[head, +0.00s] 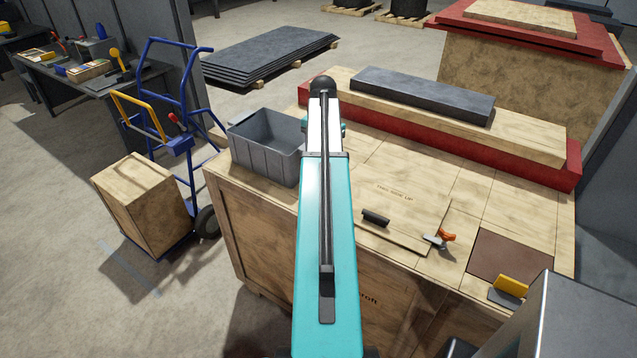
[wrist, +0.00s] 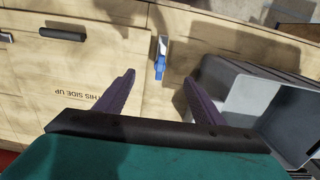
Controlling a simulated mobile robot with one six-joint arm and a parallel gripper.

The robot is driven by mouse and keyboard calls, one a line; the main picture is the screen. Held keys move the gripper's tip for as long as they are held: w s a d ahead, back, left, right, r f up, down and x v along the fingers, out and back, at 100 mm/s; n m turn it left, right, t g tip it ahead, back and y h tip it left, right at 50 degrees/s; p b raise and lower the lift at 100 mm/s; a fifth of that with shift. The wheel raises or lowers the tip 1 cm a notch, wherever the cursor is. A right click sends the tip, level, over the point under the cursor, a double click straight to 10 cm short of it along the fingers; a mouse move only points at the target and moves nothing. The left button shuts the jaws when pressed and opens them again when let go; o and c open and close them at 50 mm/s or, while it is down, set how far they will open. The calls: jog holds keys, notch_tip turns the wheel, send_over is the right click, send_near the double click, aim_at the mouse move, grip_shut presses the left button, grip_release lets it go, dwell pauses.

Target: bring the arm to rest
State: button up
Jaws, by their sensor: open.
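My arm (head: 325,230) reaches forward from the bottom middle of the head view, over the big wooden crate. My gripper (wrist: 159,77) is open in the wrist view, with its two purple fingers apart and nothing between them. It is over the crate top, beside the grey bin. In the head view the gripper is mostly hidden behind my arm.
The grey bin (head: 262,150) stands at the crate's left corner; it also shows in the wrist view (wrist: 228,92). A blue clamp (wrist: 160,58) lies beyond my fingertips. A black handle (head: 376,217), an orange-tipped clamp (head: 440,239) and a yellow-handled tool (head: 510,287) sit on the crate top.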

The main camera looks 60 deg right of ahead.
jog(key=w+a+f+n, duration=0.3)
jog(key=w+a+f, duration=0.2)
jog(key=a, duration=0.4)
jog(key=w+a+f+n, duration=0.35)
jog(key=w+a, duration=0.25)
jog(key=a, duration=0.3)
jog(key=w+a+f+n, duration=0.2)
jog(key=w+a+f, duration=0.35)
jog(key=a, duration=0.45)
jog(key=s+a+f+n, duration=0.1)
jog(key=a+f+n, duration=0.25)
jog(key=a, duration=0.65)
jog(key=s+a+f+n, duration=0.1)
jog(key=a+f+n, duration=0.25)
jog(key=a, duration=0.65)
jog(key=s+a+f+n, duration=0.15)
jog(key=a+f, duration=0.35)
jog(key=a, duration=0.5)
jog(key=s+f+n+g+b, duration=0.1)
jog(key=s+f+g+b, duration=0.4)
jog(key=s+f, duration=2)
notch_tip(320, 180, down, 4)
jog(key=b, duration=0.5)
jog(key=shift+a+r+g+b, duration=0.25)
jog(key=shift+g+b, duration=0.1)
jog(key=shift+g, duration=0.05)
